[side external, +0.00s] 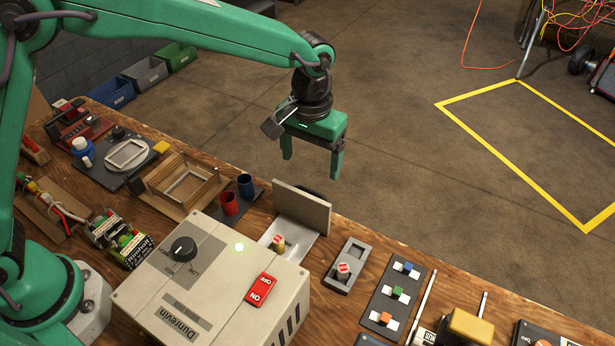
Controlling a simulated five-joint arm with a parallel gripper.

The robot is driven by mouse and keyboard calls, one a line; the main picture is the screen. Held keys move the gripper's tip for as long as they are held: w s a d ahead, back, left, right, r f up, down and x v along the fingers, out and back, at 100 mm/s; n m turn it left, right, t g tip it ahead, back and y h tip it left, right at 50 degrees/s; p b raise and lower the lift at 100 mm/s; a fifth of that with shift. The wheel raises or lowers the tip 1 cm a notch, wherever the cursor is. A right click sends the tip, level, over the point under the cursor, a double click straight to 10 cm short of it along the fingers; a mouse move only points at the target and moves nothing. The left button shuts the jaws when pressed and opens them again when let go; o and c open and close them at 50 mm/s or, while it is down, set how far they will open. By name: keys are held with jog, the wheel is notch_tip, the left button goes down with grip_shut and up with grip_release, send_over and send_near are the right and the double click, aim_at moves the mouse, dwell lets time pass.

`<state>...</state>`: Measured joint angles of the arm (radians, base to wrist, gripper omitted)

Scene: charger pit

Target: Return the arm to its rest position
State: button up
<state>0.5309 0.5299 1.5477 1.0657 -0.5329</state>
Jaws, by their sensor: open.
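My gripper (312,166) hangs from my green arm, over the far edge of the wooden bench. Its two green fingers point down and stand apart with nothing between them. It is empty and touches nothing that I can see.
A grey holder (349,266) with another cell (343,270) stands right of the charger. A dark board with coloured blocks (393,295) lies farther right.

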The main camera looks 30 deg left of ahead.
jog(key=shift+r, duration=0.3)
jog(key=s+a+r+t, duration=0.1)
jog(key=s+a+r, duration=0.2)
jog(key=a+r, duration=0.35)
jog(key=s+a+r+t, duration=0.1)
jog(key=s+a+r, duration=0.35)
jog(key=a, duration=0.35)
jog(key=s+a+t, duration=0.3)
jog(key=s+a, duration=0.8)
jog(key=s, duration=0.3)
jog(key=shift+r+t, duration=0.25)
jog(key=shift+t, duration=0.05)
